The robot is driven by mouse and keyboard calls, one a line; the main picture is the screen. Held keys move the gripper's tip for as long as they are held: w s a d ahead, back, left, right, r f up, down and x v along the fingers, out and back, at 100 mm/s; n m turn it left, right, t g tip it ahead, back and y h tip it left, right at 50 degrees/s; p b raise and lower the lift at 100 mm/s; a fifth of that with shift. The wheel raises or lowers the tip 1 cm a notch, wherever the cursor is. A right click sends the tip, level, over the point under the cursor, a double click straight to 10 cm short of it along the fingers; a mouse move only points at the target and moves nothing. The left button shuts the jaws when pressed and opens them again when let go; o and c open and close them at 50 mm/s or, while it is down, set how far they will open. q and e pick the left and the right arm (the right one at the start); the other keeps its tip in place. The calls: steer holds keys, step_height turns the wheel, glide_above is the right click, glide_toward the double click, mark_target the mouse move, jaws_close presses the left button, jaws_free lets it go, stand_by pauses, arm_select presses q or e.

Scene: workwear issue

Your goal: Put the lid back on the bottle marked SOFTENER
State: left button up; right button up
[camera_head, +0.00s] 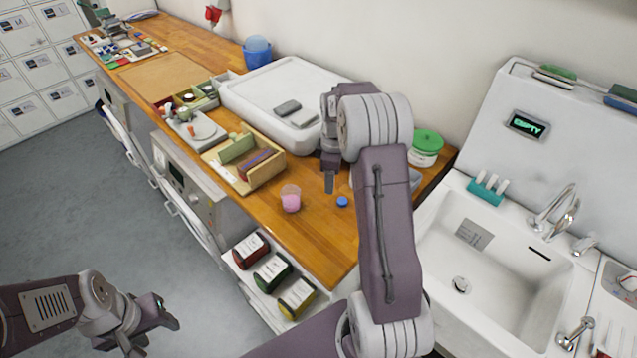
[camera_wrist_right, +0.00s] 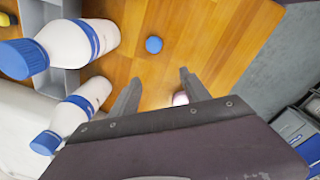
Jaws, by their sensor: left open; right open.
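A small round blue lid (camera_head: 342,201) lies on the wooden counter; it also shows in the right wrist view (camera_wrist_right: 153,44). My right gripper (camera_head: 330,181) is open and empty above the counter near the lid; its fingers (camera_wrist_right: 160,80) are apart, with the lid beyond their tips. Two white bottles with blue bands stand at the left of the right wrist view, one upper (camera_wrist_right: 85,42) and one lower (camera_wrist_right: 84,104), both with blue caps on. I cannot read a SOFTENER mark; my right arm hides most of that area in the head view. My left gripper (camera_head: 158,336) is open and empty over the floor.
A clear cup of pink liquid (camera_head: 290,199) stands left of the lid. The sink (camera_head: 490,262) is at the right.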

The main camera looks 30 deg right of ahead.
mark_target(343, 201)
steer(key=shift+m+g, duration=0.3)
steer(key=shift+m, duration=0.2)
steer(key=d, duration=0.1)
steer(key=s+d+f, duration=0.1)
steer(key=s+d+p, duration=0.1)
steer(key=shift+s+f, duration=0.1)
steer(key=shift+f, duration=0.15)
step_height(343, 201, down, 2)
steer(key=shift+d+f+p, duration=0.1)
steer(key=shift+f+p, duration=0.05)
steer(key=shift+p, duration=0.25)
arm_select(q)
steer(key=r, duration=0.3)
steer(key=shift+a, duration=0.2)
arm_select(e)
steer(key=shift+f, duration=0.45)
arm_select(q)
steer(key=shift+s, duration=0.1)
arm_select(e)
steer(key=f, duration=0.1)
steer(key=f+p, duration=0.1)
steer(key=f, duration=0.3)
steer(key=shift+w+d+f+p, duration=0.1)
steer(key=shift+w+d+p, duration=0.1)
steer(key=shift+w+p, duration=0.15)
arm_select(q)
steer(key=shift+r, duration=0.8)
arm_select(e)
steer(key=shift+s, duration=0.1)
